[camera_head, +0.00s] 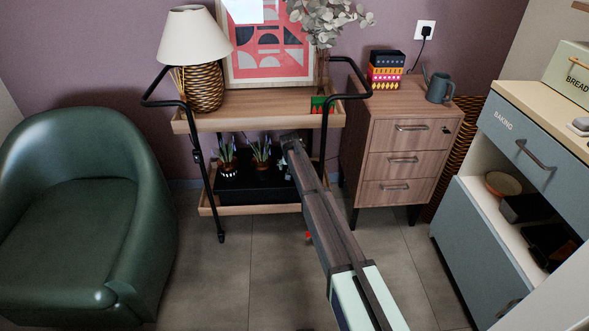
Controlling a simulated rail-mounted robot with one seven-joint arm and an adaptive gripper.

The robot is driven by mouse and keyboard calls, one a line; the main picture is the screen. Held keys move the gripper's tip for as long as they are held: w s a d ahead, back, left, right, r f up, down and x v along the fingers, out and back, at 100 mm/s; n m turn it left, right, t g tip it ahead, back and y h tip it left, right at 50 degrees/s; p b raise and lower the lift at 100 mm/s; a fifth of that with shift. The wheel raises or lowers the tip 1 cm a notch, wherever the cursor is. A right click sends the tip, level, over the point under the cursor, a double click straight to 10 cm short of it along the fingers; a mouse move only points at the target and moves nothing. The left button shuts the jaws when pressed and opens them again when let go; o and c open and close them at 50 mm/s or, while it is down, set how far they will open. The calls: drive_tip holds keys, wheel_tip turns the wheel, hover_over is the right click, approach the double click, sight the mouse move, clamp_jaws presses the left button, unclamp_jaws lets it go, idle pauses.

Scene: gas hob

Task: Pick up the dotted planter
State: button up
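Two small potted plants stand on the black box on the trolley's lower shelf: a left pot (228,169) and a middle pot (262,161). Both look reddish-brown with thin green leaves and bluish flowers. A third, pale plant (282,165) is partly hidden by my arm. The pots are too small to tell which, if any, is dotted. My arm reaches from the bottom right to the trolley. Its dark far end, my gripper (290,140), appears just right of the plants, below the top shelf. Its fingers cannot be made out, and I see nothing held.
The trolley (265,101) has black uprights; its top carries a lamp (194,48), a picture (268,42) and a vase. A green armchair (75,215) stands left. A drawer cabinet (402,146) with dotted stacked boxes (386,70) stands right.

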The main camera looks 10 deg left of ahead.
drive_tip(key=w, duration=0.4)
drive_tip(key=shift+w+b, duration=0.2)
drive_tip(key=shift+b, duration=0.2)
drive_tip(key=shift+w+f+b, duration=0.25)
drive_tip(key=shift+f+b, duration=0.05)
drive_tip(key=shift+f, duration=0.3)
drive_tip(key=shift+r, duration=0.1)
drive_tip(key=c, duration=1.2)
